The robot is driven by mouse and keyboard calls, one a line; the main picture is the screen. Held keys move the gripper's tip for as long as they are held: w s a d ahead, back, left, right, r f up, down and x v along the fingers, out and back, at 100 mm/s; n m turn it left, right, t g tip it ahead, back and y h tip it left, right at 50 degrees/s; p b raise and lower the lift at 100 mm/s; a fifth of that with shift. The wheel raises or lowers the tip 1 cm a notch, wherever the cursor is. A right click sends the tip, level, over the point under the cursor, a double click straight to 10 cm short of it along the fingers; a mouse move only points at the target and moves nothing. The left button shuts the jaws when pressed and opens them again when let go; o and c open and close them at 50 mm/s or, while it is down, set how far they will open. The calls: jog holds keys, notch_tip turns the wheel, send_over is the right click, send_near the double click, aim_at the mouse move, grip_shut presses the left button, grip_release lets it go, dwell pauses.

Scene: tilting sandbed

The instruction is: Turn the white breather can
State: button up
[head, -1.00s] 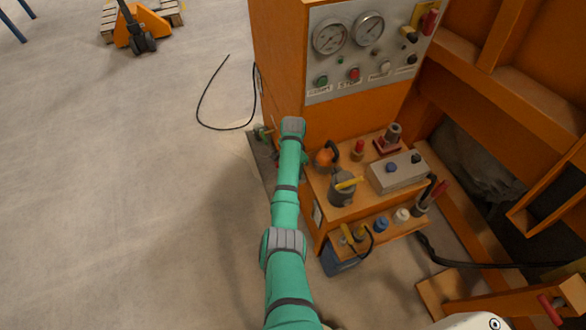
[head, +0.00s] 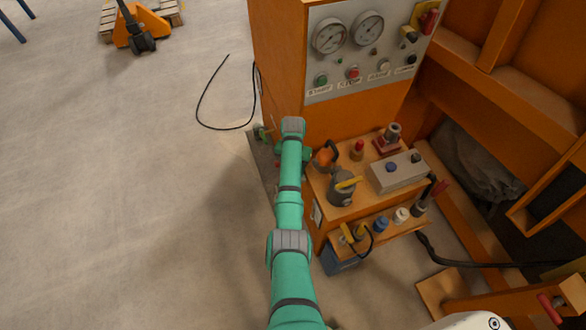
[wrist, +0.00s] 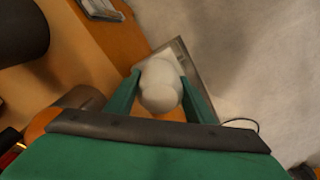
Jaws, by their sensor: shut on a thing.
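The white breather can (wrist: 160,86) shows in the wrist view as a rounded white body between the two green fingers. My gripper (wrist: 161,82) is shut on it, one finger against each side. In the head view my green arm reaches down along the left side of the orange machine. The can and fingers are hidden there behind the arm, so I cannot tell the can's turn angle.
The orange machine's shelf (head: 338,215) carries a grey can with a yellow handle (head: 342,187), an orange-topped part (head: 325,158) and a grey box (head: 398,172). A gauge panel (head: 335,81) stands above. Open floor (head: 120,200) lies left, with a black cable (head: 198,110).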

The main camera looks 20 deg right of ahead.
dwell(0.4)
jog(key=o, duration=1.1)
jog(key=shift+s+d, duration=0.1)
jog(key=shift+d, duration=0.05)
